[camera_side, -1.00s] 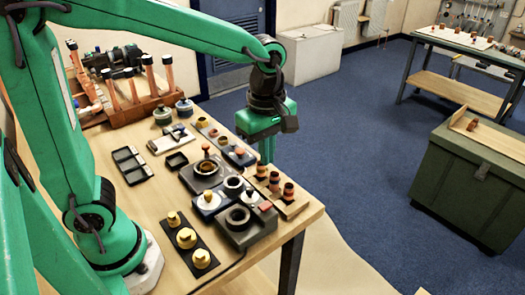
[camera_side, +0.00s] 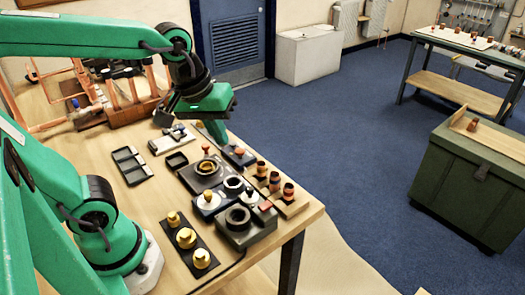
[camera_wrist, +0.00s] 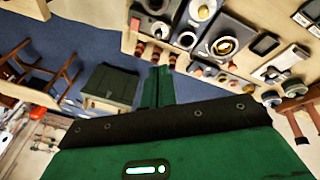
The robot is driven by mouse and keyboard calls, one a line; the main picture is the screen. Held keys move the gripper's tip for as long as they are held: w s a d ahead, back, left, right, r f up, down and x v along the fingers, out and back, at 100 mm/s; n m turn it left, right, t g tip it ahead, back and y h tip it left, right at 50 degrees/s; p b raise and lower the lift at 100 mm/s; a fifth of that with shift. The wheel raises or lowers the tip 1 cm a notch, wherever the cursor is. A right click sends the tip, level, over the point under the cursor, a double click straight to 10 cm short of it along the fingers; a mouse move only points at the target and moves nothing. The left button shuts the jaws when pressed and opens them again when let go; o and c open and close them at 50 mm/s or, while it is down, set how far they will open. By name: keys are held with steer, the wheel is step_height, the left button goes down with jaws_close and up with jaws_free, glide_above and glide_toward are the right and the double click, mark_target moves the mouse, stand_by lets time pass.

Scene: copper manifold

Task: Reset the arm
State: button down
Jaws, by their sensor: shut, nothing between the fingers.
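My gripper (camera_side: 219,132) is green and hangs above the far right edge of the workbench (camera_side: 160,205) in the side view. Its fingers point down and are closed with nothing between them. In the wrist view the closed fingers (camera_wrist: 158,88) show in the middle, with the bench and its fittings above them in the picture. The arm reaches across from the left, over the back of the bench.
Brass fittings (camera_side: 186,237) stand on a dark strip. Copper fittings (camera_side: 275,181) stand on a wooden block near the right edge. Dark ring fixtures (camera_side: 238,219) fill the middle. A copper pipe assembly (camera_side: 125,108) stands at the back. A green chest (camera_side: 470,180) stands apart on the floor.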

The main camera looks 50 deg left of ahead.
steer(key=shift+s+a+m+t, duration=0.35)
steer(key=shift+s+a+m, duration=0.25)
steer(key=shift+m, duration=0.5)
steer(key=shift+s+a+m+t, duration=0.35)
steer(key=shift+s+m, duration=0.4)
steer(key=shift+m, duration=0.35)
steer(key=shift+s+a+m+t, duration=0.3)
steer(key=shift+s+a+m, duration=0.3)
steer(key=shift+m, duration=0.5)
steer(key=shift+d, duration=0.1)
